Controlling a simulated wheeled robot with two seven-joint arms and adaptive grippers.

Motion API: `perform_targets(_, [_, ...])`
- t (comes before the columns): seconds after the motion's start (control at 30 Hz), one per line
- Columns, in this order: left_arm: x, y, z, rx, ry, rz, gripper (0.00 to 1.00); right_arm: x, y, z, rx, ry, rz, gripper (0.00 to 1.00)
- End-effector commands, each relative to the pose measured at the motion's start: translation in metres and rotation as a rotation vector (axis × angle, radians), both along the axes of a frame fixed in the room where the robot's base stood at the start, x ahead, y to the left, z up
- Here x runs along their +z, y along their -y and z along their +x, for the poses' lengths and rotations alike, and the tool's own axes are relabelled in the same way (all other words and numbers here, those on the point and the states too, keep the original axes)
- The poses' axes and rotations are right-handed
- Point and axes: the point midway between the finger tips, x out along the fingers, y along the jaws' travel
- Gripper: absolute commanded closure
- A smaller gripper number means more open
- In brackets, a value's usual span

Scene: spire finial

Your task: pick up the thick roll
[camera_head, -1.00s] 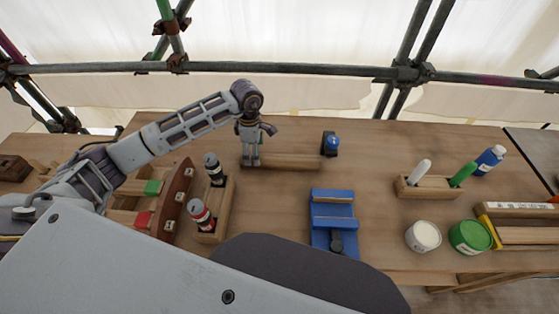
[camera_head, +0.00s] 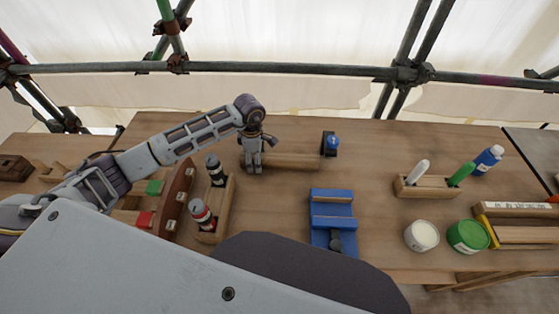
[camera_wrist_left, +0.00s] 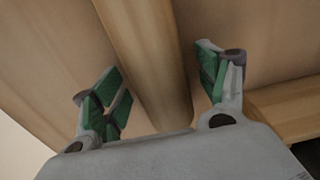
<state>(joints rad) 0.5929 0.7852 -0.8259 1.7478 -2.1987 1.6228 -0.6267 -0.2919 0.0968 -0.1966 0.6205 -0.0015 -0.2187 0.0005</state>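A thick, round wooden roll (camera_head: 292,161) lies crosswise on the workbench towards the back, with its left part behind my left gripper. My left gripper (camera_head: 254,172) points down at the left part of this roll. In the left wrist view, the wooden roll (camera_wrist_left: 146,62) runs between the two green-padded fingers of the left gripper (camera_wrist_left: 160,88). The fingers are spread wide, one on each side, with gaps between pads and wood. My right gripper is not in view.
A blue-topped black tool (camera_head: 330,144) stands at the roll's right end. A blue vise-like block (camera_head: 333,211) is front right.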

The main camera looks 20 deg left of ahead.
Motion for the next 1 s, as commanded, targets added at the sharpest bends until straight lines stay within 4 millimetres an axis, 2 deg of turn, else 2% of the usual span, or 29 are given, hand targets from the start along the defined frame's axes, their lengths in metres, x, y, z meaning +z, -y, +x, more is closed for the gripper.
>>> perform_targets(0.07, [0.000, 0.000, 0.000, 0.000, 0.000, 0.000, 0.39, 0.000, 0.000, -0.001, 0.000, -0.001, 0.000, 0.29])
perform_targets(0.4, [0.000, 0.000, 0.000, 0.000, 0.000, 0.000, 0.83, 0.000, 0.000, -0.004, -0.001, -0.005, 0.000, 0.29])
perform_targets(0.77, [0.003, 0.000, 0.001, 0.000, 0.002, 0.000, 0.84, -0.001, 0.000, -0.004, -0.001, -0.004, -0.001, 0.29])
perform_targets(1.0, [0.020, 0.000, 0.001, 0.000, 0.003, -0.001, 0.84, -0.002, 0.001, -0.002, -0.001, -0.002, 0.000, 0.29])
